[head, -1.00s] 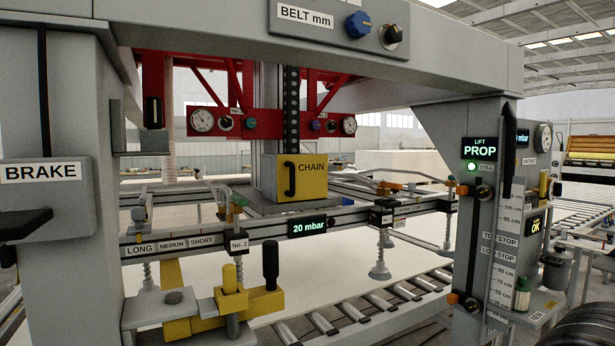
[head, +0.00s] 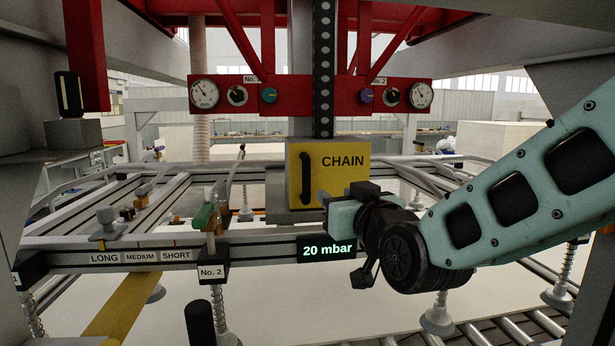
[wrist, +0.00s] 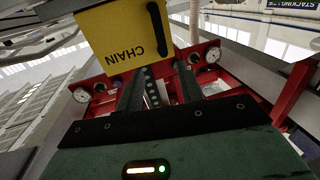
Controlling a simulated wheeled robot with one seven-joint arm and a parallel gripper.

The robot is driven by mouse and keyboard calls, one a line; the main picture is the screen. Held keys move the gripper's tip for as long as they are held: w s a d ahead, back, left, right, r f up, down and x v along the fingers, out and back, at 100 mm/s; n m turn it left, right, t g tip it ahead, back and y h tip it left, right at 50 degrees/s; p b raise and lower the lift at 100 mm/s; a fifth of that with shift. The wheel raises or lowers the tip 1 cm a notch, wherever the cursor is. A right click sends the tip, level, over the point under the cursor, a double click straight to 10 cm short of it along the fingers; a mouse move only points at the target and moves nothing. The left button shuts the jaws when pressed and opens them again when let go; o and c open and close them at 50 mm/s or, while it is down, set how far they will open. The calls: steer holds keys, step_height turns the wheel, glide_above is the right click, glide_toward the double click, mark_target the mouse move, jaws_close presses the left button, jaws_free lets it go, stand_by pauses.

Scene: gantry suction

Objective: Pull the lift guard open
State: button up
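The lift guard appears to be the yellow cover marked CHAIN (head: 343,185), at the foot of the dark chain column. It looks closed. Its upright black bar handle (head: 306,177) is on the left part of its face. In the wrist view the cover (wrist: 110,35) is upside down at the top, with the handle (wrist: 157,28) at its right edge. My gripper (head: 324,199) is in front of the cover's lower part, just right of the handle in the head view. In the wrist view its two dark fingers (wrist: 158,70) are apart with nothing between them, and the handle lies beyond their tips.
A red frame with gauges (head: 270,95) spans above the cover. A grey beam with a 20 mbar display (head: 327,249) runs below, close to my wrist. A green-topped clamp (head: 204,218) and a black post (head: 199,322) stand to the left.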

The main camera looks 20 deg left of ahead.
mark_target(308, 177)
steer(key=p+x, duration=0.8)
steer(key=x, duration=0.8)
steer(key=shift+w+a+p, duration=0.2)
steer(key=shift+a+p, duration=0.1)
steer(key=shift+p, duration=0.1)
jaws_close()
